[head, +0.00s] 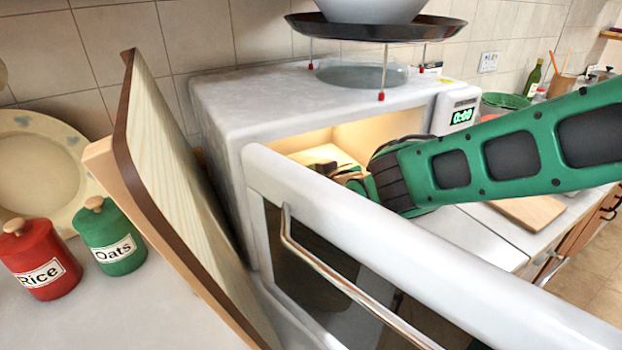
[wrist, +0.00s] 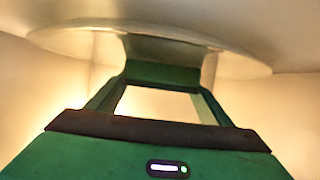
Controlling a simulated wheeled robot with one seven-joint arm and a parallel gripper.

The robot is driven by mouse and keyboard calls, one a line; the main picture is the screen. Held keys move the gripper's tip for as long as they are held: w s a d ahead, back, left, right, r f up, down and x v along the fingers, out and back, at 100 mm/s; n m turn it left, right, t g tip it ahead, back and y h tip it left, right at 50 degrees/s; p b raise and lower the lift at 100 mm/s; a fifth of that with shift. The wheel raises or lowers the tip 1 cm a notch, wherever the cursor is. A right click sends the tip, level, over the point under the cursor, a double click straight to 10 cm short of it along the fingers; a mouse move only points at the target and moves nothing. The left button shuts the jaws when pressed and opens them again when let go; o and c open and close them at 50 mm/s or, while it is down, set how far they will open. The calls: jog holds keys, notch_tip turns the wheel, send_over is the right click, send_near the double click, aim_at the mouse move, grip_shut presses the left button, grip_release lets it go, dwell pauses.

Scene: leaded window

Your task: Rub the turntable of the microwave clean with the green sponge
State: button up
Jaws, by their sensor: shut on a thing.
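The white microwave (head: 222,110) stands open and lit inside. Its door (head: 400,255) is swung out toward me. In the wrist view my gripper (wrist: 160,90) is shut on the green sponge (wrist: 162,74), which spans the fingertips. The pale, glassy turntable (wrist: 75,42) stretches across the top of that view, right at the sponge. They seem to meet, but I cannot tell whether they touch. The turntable is not clearly visible in the head view.
A raised dark tray (head: 440,28) on thin legs holds a bowl above the microwave. A wooden board (head: 165,160) leans at its left. Rice (head: 40,260) and oats (head: 110,238) jars and a plate (head: 40,155) stand further left. The door and cavity walls hem in my arm.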

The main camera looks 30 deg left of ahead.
jog(key=shift+f, duration=0.15)
jog(key=shift+s+d, duration=0.1)
jog(key=shift+d, duration=0.15)
jog(key=shift+s+d, duration=0.5)
jog(key=shift+d, duration=0.4)
jog(key=shift+s+d, duration=0.25)
jog(key=shift+d, duration=0.35)
jog(key=shift+d, duration=0.1)
jog(key=shift+s+d, duration=0.45)
jog(key=shift+d, duration=0.3)
jog(key=shift+s+d, duration=0.4)
jog(key=shift+d, duration=0.35)
jog(key=shift+r, duration=3.2)
